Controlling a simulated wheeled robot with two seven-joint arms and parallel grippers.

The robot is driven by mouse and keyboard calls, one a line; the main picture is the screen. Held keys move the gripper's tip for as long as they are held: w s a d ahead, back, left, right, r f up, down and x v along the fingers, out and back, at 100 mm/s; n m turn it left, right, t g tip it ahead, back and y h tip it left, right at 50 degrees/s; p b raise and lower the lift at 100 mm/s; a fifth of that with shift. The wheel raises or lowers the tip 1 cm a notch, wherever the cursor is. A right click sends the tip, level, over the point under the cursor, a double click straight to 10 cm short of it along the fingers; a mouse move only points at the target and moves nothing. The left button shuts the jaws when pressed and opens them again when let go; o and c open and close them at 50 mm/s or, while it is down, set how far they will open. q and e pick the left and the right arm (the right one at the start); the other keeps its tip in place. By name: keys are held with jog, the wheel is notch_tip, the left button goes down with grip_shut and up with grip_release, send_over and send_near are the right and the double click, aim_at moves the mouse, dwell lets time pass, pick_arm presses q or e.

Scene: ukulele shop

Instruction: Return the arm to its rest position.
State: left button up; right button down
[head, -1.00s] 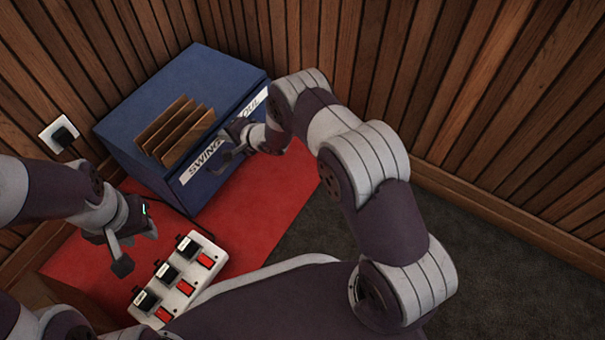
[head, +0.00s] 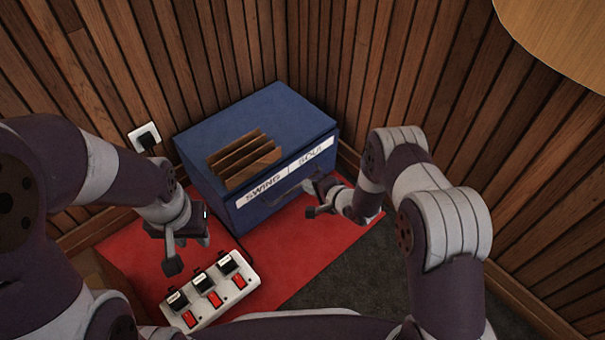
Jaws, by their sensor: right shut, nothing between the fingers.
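My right gripper (head: 315,197) is shut and empty. It is in front of the right part of a blue box (head: 250,125), close to its front face; I cannot tell whether it touches. My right arm reaches in from the right with its elbow bent. My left gripper (head: 187,252) is open and empty, with its fingers pointing down. It hangs above the red mat (head: 300,250), just behind and left of a white power strip (head: 243,277).
The blue box has brown dividers (head: 245,160) on top, a front label strip reading SWING and SOUL (head: 310,160), and a handle. Plugs sit in the power strip beside red switches. A wall socket (head: 146,137) holds a plug. Wooden walls meet behind the box. A round wooden top (head: 560,35) is at upper right.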

pick_arm(q)
jog(key=shift+r, duration=0.6)
pick_arm(e)
jog(key=shift+v, duration=1.1)
jog(key=shift+s+f, duration=0.1)
